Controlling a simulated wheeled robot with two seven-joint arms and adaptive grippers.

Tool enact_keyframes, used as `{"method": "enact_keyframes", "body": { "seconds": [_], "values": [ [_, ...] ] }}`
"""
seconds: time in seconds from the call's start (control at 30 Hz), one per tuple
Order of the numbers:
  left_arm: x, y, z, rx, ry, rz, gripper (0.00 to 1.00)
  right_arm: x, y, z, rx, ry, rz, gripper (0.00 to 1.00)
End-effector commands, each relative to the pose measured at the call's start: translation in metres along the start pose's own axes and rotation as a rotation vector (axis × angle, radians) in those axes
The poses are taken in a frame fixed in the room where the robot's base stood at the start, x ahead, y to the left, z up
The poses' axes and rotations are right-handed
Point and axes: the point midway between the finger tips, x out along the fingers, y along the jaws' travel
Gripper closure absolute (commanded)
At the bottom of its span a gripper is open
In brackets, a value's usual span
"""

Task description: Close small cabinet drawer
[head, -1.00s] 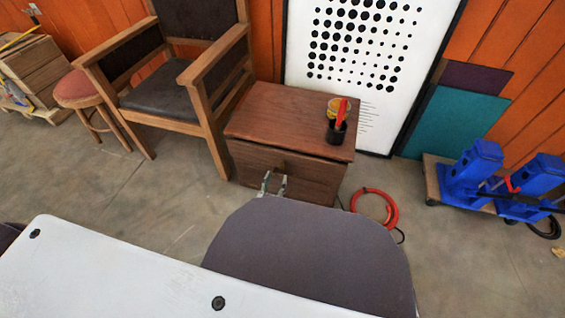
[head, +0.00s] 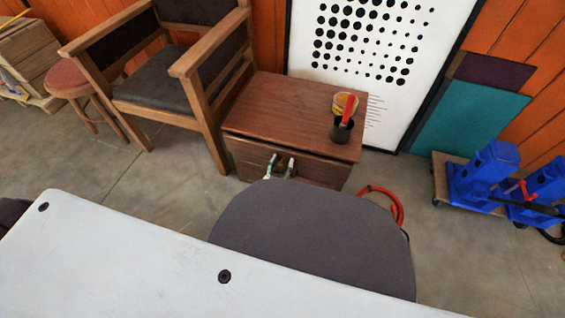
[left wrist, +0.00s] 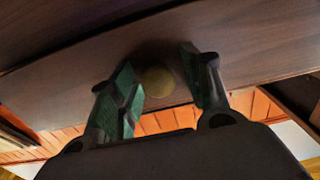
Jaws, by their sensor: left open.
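The small cabinet (head: 275,105) is brown wood with a flat top and stands against the wall beside the armchair. Its drawer front (head: 318,172) faces me, its lower part hidden by my own grey body. How far the drawer stands out is hard to tell. My left gripper (head: 281,166) is open at the drawer front. In the left wrist view, the green-padded fingers of the left gripper (left wrist: 160,85) stand on both sides of a round brass knob (left wrist: 157,82) on the drawer front (left wrist: 75,80), with gaps visible. My right gripper is out of view.
A black cup (head: 341,131) with a red-handled item and a yellow roll (head: 345,103) stand on the cabinet top. A wooden armchair (head: 165,95) is close on the left. A red hose (head: 395,205) lies on the floor at right, near blue machines (head: 485,175).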

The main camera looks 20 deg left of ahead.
Motion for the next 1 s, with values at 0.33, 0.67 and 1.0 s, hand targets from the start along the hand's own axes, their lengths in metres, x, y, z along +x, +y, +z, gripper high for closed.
{"method": "enact_keyframes", "body": {
  "seconds": [0.33,0.67,1.0],
  "values": [
    [-0.0001,0.0002,-0.0001,0.0,0.0,0.0,0.63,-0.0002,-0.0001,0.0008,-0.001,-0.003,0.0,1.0],
    [0.0,0.0002,-0.0001,0.0,0.0,0.0,1.0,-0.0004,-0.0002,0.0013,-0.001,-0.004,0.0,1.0],
    [0.0003,0.0001,-0.0011,0.0,0.0,0.0,1.0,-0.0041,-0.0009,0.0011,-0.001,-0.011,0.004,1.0]
  ]
}}
